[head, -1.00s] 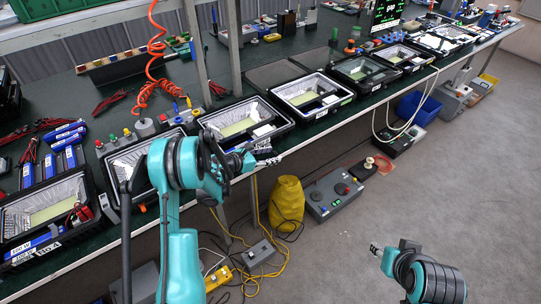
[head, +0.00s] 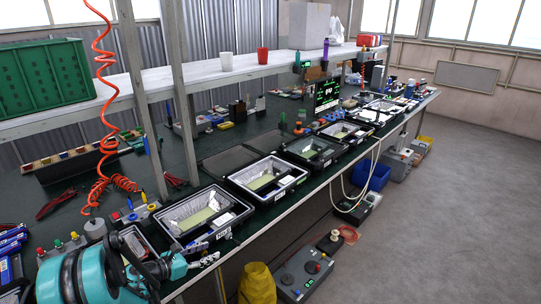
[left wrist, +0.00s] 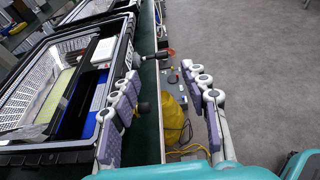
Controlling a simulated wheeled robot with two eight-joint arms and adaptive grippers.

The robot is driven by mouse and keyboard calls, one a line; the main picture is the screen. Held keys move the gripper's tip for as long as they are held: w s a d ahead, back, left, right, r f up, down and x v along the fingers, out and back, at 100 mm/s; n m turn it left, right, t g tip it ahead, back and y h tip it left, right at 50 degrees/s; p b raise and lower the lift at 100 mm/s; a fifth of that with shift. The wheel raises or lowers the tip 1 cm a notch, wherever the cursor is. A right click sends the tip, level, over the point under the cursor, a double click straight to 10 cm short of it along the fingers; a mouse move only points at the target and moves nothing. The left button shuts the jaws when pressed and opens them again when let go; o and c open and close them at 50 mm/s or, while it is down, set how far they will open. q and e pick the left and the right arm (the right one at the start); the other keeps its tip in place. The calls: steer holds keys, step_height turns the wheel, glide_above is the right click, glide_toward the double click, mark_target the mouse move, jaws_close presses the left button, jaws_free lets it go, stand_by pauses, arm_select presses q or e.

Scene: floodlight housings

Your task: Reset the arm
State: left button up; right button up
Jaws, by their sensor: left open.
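My left gripper (head: 206,254) is open and empty at the front edge of the green bench, just beside the nearest full floodlight housing (head: 168,222). In the left wrist view its two padded fingers (left wrist: 164,100) stand wide apart, with the bench edge and floor between and beyond them. A black housing with a silver reflector and yellow panel (left wrist: 28,145) lies left of the fingers there. My teal left arm covers the lower left of the head view. My right gripper is in neither current view.
More open housings (head: 272,197) run along the bench toward the back. Metal posts and a shelf with a green crate (head: 45,80) stand above it. A yellow bag (head: 257,284) and a grey control box (head: 303,273) are on the floor. The right floor is clear.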

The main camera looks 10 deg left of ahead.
arm_select(q)
steer(key=w+r+n+t+y, duration=0.25)
steer(key=r+n, duration=0.25)
steer(key=r, duration=0.5)
steer(key=w+r+n+t+y, duration=0.1)
steer(key=r+n+t, duration=0.4)
steer(key=r, duration=0.6)
steer(key=s+a+r+n+y, duration=0.2)
steer(key=s+r+n+y, duration=0.45)
steer(key=n, duration=0.85)
steer(key=s+d+f+n+g, duration=0.4)
steer(key=s+f+n, duration=0.1)
steer(key=s, duration=0.3)
steer(key=s+d+f+n+g+h, duration=0.1)
steer(key=s+d+f+n+g, duration=0.3)
steer(key=s+f+n, duration=0.2)
steer(key=s+d+f+n+g, duration=0.4)
steer(key=s+d+f+n, duration=0.1)
steer(key=s, duration=0.5)
steer(key=shift+s+f+n, duration=0.25)
steer(key=shift+f+n, duration=0.45)
steer(key=shift+n, duration=0.4)
steer(key=shift+c, duration=0.4)
